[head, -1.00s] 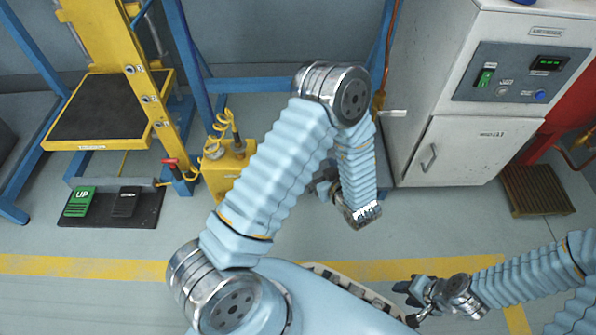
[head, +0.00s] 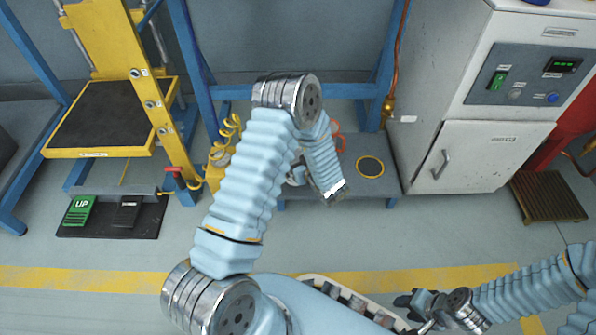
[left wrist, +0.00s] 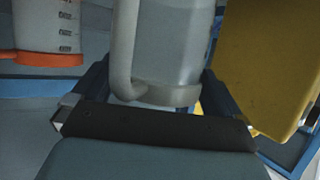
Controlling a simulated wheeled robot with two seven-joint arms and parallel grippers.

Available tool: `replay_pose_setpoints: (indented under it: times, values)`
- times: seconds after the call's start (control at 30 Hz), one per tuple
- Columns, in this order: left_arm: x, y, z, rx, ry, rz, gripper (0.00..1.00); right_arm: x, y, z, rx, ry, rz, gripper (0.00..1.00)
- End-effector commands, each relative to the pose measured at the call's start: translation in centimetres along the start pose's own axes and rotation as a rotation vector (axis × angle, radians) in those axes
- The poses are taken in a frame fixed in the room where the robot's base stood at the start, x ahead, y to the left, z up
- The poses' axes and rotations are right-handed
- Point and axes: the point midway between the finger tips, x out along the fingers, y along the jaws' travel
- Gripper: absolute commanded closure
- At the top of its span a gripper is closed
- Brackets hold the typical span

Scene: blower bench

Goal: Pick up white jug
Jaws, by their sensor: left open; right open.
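The white jug (left wrist: 172,50) is in the left wrist view, upright, pale and translucent, with its handle on the left; its top is cut off. My left gripper (left wrist: 155,84) is open, with the jug's lower part between or just beyond its fingers; I cannot tell whether they touch. In the head view my left arm hides the white jug, and my left gripper (head: 296,174) shows only in part, beside the low bench. My right gripper (head: 418,304) is open and empty at the lower right, well away from the bench.
A jug with an orange base (left wrist: 40,58) stands left of the white jug. A yellow container (left wrist: 268,60) is close on the right. The grey bench (head: 385,187) carries a yellow ring (head: 370,167). A white cabinet (head: 470,155) stands right of it.

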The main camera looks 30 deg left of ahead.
Motion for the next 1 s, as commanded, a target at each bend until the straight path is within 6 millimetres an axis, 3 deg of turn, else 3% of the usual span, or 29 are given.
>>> replay_pose_setpoints:
  times: [0.17, 0.57, 0.83, 1.0]
  values:
    - [0.0, 0.0, -0.1, 0.0, 0.0, 0.001, 0.03, -0.1, 0.0, 0.0, 0.0, 0.0, 0.0, 0.57]
    - [-0.1, 0.0, 0.0, 0.0, 0.0, 0.001, 0.64, 0.0, 0.0, 0.0, 0.0, 0.0, 0.0, 0.57]
    - [-0.1, 0.0, -0.2, -0.001, 0.001, 0.001, 0.66, -0.1, 0.0, 0.0, 0.0, 0.0, 0.0, 0.57]
    - [-0.6, 0.1, -1.4, -0.002, 0.002, 0.002, 0.66, -0.6, -0.2, 0.0, 0.0, -0.001, 0.0, 0.57]
